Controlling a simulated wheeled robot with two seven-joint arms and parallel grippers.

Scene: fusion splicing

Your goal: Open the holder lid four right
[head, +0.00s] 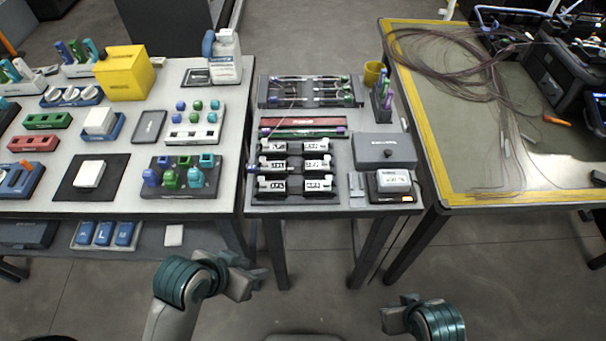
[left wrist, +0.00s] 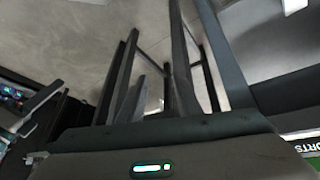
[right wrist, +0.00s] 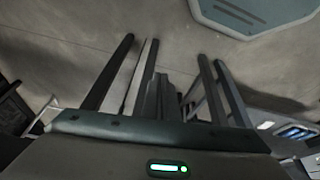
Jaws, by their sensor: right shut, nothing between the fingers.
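The holders are several small grey-white blocks with dark markings, in two columns on a black board on the middle table. The right column (head: 318,165) and the left column (head: 272,165) look closed from here. The lids are too small to make out singly, and I cannot tell which one is number four. My left gripper (head: 252,284) is low in front of the tables, well short of the holders; its jaw gap is unclear. My right gripper (head: 390,316) is shut and empty, low at the front right. It also shows in the right wrist view (right wrist: 158,95).
A grey box (head: 384,149) and a white device (head: 393,179) stand right of the holders. A rack (head: 311,91) and yellow cup (head: 373,72) are behind. The left table (head: 225,205) is crowded. Fibre coils (head: 440,55) lie on the right table. Open floor lies in front.

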